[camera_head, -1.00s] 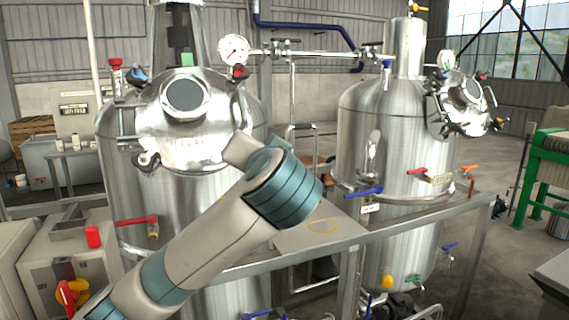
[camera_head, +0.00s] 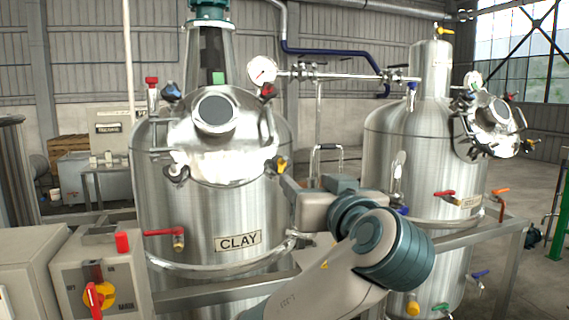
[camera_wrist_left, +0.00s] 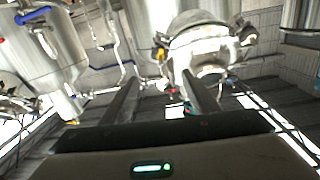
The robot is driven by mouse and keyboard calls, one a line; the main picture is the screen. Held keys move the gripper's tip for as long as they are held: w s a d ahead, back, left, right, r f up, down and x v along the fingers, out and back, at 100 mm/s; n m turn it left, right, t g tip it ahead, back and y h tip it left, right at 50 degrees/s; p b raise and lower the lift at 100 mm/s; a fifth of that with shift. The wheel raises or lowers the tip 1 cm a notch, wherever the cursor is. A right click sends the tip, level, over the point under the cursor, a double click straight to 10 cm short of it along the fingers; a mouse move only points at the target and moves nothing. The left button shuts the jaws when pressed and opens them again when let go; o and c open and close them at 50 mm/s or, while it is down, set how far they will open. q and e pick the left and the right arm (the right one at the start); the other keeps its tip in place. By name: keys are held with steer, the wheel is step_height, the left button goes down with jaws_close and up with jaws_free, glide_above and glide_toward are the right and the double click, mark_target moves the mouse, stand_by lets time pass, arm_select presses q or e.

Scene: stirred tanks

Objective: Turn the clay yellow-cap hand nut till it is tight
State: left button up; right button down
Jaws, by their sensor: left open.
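The clay tank (camera_head: 215,215) stands at left centre in the head view, with a CLAY plate (camera_head: 238,242). Its round hatch lid (camera_head: 205,145) carries several hand nuts. The yellow-cap hand nut (camera_head: 277,166) is at the lid's lower right. In the left wrist view the yellow cap (camera_wrist_left: 160,53) shows beyond the fingertips, beside the lid (camera_wrist_left: 212,42). My left gripper (camera_head: 287,184) is just below and right of this nut, partly hidden by its own wrist. In the wrist view its two fingers (camera_wrist_left: 160,80) are apart with nothing held. My right gripper is out of view.
A red-handled valve (camera_head: 165,232) sits lower left. A second tank (camera_head: 425,130) stands right. A control box (camera_head: 98,275) is at lower left.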

arm_select(q)
steer(key=p, duration=0.2)
glide_toward(284, 163)
steer(key=p+x, duration=0.4)
steer(key=x, duration=0.4)
steer(key=shift+w+a+r, duration=0.1)
steer(key=shift+w+r, duration=0.05)
steer(key=shift+w, duration=0.05)
steer(key=shift+p+x, duration=0.3)
steer(key=shift+x, duration=0.55)
steer(key=shift+f, duration=0.2)
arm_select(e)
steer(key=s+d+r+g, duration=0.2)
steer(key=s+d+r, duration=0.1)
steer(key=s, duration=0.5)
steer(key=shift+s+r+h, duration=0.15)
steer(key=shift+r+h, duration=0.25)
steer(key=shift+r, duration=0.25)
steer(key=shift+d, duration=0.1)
arm_select(q)
steer(key=c, duration=1)
